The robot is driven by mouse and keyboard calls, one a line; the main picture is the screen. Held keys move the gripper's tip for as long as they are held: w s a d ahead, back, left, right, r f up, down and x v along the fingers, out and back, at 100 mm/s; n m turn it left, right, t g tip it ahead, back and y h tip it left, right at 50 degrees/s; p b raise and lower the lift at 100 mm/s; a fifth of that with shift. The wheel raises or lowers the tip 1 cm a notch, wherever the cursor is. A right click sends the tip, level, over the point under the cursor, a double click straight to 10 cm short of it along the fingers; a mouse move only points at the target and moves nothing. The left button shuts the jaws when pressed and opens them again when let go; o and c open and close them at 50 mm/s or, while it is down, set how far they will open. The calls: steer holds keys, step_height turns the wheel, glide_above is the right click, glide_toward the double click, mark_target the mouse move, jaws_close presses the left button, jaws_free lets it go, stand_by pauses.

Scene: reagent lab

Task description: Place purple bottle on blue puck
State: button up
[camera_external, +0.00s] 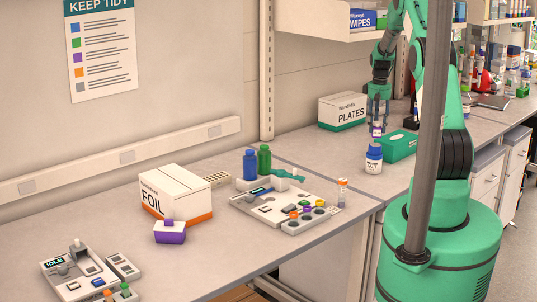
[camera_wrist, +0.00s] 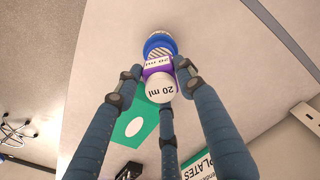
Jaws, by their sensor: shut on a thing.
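My gripper (camera_external: 378,112) is shut on the small purple bottle (camera_external: 376,130) above the bench at the back right. In the wrist view, the fingers of my gripper (camera_wrist: 157,76) close around this bottle (camera_wrist: 160,88), which has a white end marked "20 ml" and a purple band. The bottle appears just above the blue-capped salt jar (camera_external: 374,160); I cannot tell whether they touch. A small grey holder (camera_external: 308,222) with several round, partly coloured places stands at the middle bench's front right. I cannot clearly make out the blue puck among them.
Blue (camera_external: 250,166) and green (camera_external: 264,160) bottles, an orange-capped vial (camera_external: 342,193) and a FOIL box (camera_external: 176,196) occupy the middle bench. Its front left surface is partly clear.

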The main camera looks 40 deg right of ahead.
mark_target(376, 132)
steer(key=shift+f+p, duration=0.3)
steer(key=shift+f, duration=1.35)
steer(key=shift+f, duration=0.15)
steer(key=o, duration=1.1)
step_height(376, 132, up, 12)
steer(key=shift+r+b, duration=0.15)
steer(key=shift+b, duration=0.6)
